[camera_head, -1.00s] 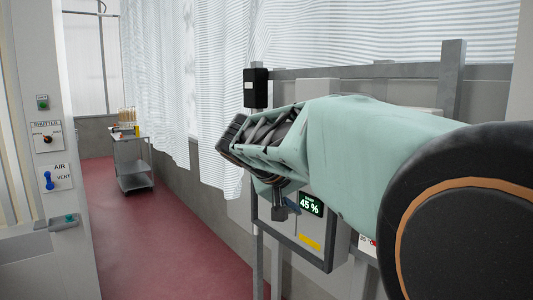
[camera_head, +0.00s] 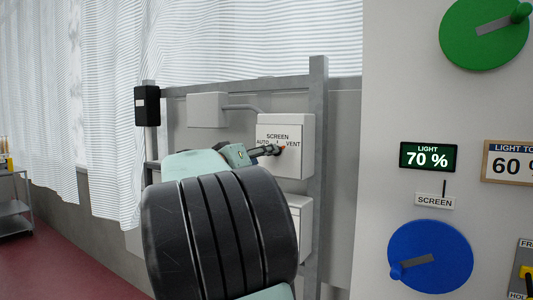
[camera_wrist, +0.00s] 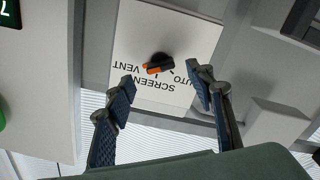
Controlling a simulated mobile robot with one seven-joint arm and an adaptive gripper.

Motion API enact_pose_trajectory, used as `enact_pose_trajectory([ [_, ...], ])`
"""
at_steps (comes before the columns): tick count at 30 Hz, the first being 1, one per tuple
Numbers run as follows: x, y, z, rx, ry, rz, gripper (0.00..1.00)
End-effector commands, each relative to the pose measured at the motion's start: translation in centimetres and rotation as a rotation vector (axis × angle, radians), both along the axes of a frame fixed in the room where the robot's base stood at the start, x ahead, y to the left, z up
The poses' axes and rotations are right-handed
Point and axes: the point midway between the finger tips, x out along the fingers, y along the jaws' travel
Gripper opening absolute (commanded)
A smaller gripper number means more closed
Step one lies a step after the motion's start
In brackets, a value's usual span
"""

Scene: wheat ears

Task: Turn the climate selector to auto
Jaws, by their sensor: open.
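The climate selector is a small black knob with an orange pointer (camera_wrist: 158,64) on a white box (camera_head: 295,160) marked SCREEN, AUTO and VENT. In the wrist view the panel appears upside down, and the orange end points toward the VENT side. My gripper (camera_wrist: 165,92) is open, its two fingers apart with nothing between them in the wrist view. The knob shows beyond the fingertips, roughly centred between them. In the head view my gripper (camera_head: 266,151) reaches the front of the box and hides most of the knob. I cannot tell whether it touches.
A grey metal post (camera_head: 318,150) stands right of the box. A white panel at the right carries a green dial (camera_head: 470,45), a blue dial (camera_head: 445,265) and a LIGHT 70 % display (camera_head: 430,157). A black box (camera_head: 147,106) hangs at the left. A cart (camera_head: 14,205) stands far left.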

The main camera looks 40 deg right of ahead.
Motion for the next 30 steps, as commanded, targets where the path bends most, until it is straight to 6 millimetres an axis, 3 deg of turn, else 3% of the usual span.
enact_pose_trajectory([
  [3,0.8,-2.3,0.2,-0.001,0.003,-0.004,0.49],
  [9,1.9,-4.7,0.2,-0.001,0.002,-0.002,0.49],
  [21,2.3,-5.6,0.0,0.0,0.001,-0.001,0.49],
  [30,2.2,-5.5,0.0,0.0,0.001,-0.001,0.18],
])
